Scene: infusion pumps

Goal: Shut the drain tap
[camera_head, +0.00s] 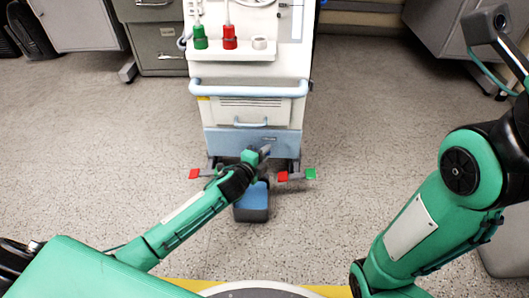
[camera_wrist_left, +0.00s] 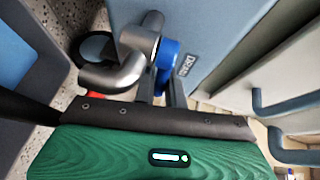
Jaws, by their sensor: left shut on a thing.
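The drain tap has a curved grey metal spout (camera_wrist_left: 125,65) and a blue handle (camera_wrist_left: 167,55), beside a "DRAIN" label on the machine's blue-grey lower panel (camera_wrist_left: 215,30). In the left wrist view my left gripper (camera_wrist_left: 162,80) is shut on the blue handle, with one finger on each side of it. In the head view my left gripper (camera_head: 262,152) reaches the front of the machine's lower panel (camera_head: 225,141) and hides most of the tap. My right arm shows at the right, but its gripper is out of view.
The white machine (camera_head: 300,75) has a light-blue push bar (camera_head: 250,91). Red (camera_head: 194,174) and green (camera_head: 310,173) pedals stick out near its base. A dark container with a blue top (camera_head: 252,203) stands on the floor below the tap. Open floor lies on both sides.

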